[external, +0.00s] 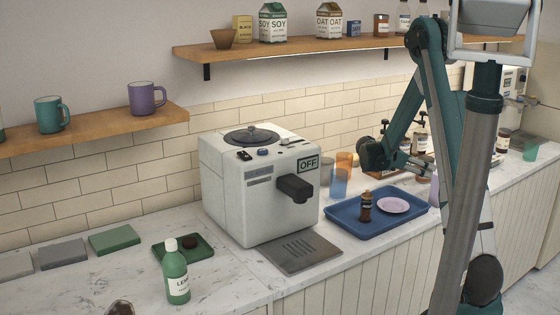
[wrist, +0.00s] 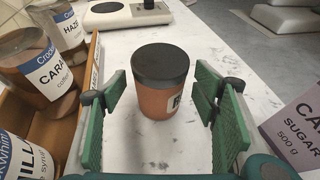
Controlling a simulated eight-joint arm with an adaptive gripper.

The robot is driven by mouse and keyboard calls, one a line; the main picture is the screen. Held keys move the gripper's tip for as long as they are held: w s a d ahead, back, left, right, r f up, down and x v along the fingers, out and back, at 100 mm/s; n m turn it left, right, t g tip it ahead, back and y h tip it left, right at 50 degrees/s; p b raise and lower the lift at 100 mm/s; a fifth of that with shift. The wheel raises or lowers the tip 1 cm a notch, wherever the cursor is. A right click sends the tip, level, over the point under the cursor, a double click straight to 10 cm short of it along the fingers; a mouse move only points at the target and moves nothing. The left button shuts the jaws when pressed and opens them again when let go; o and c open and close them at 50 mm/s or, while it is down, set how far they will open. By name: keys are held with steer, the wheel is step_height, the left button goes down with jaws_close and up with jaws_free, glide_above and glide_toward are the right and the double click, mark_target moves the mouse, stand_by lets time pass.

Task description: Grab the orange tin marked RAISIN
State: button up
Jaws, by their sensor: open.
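An orange tin (wrist: 158,104) with a dark lid stands upright on the white marble counter in the wrist view. Its pale label is turned to the right, and only the first letter, an R, shows. My gripper (wrist: 159,88) is open, with one green-padded finger to the left of the tin and one to the right. The tin is ahead of and partly between the fingers, with visible gaps on both sides. In the external view my gripper (external: 428,166) is low over the counter beyond the blue tray, and I cannot make out this tin there.
A wooden crate (wrist: 92,62) of syrup bottles stands close on the left in the wrist view. A sugar box (wrist: 296,125) stands close on the right. A white scale-like device (wrist: 125,14) is behind the tin. In the external view the blue tray (external: 352,222) lies nearby.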

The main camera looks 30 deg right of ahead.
steer(key=shift+x, duration=1)
steer(key=c, duration=1.1)
